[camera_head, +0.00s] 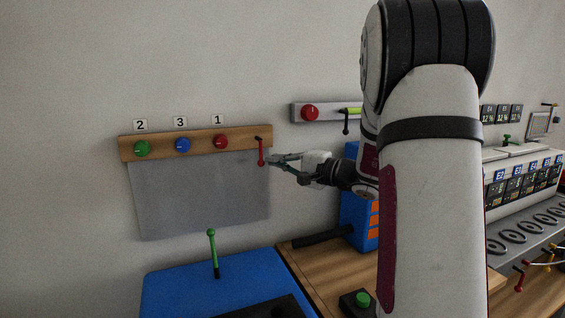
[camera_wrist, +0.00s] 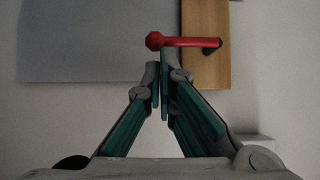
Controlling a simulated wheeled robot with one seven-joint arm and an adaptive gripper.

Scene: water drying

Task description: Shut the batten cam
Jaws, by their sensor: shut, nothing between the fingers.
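The wooden batten (camera_head: 193,142) is fixed to the wall, with a grey sheet (camera_head: 198,195) hanging below it. Its cam has a red lever (camera_head: 261,153) at the right end, hanging down from its pivot. In the wrist view the red lever (camera_wrist: 188,42) lies across the end of the batten (camera_wrist: 205,70), its knob out over the sheet's edge. My gripper (camera_head: 271,160) reaches in from the right, close to the lever's lower end. In the wrist view its fingers (camera_wrist: 159,82) are shut and empty, just short of the knob. I cannot tell whether they touch it.
Green (camera_head: 141,149), blue (camera_head: 182,145) and red (camera_head: 221,142) knobs sit along the batten. A blue box with a green lever (camera_head: 212,248) stands below. Another rail with a red knob (camera_head: 310,113) is at upper right. My arm hides part of the bench. Wall left of the sheet is clear.

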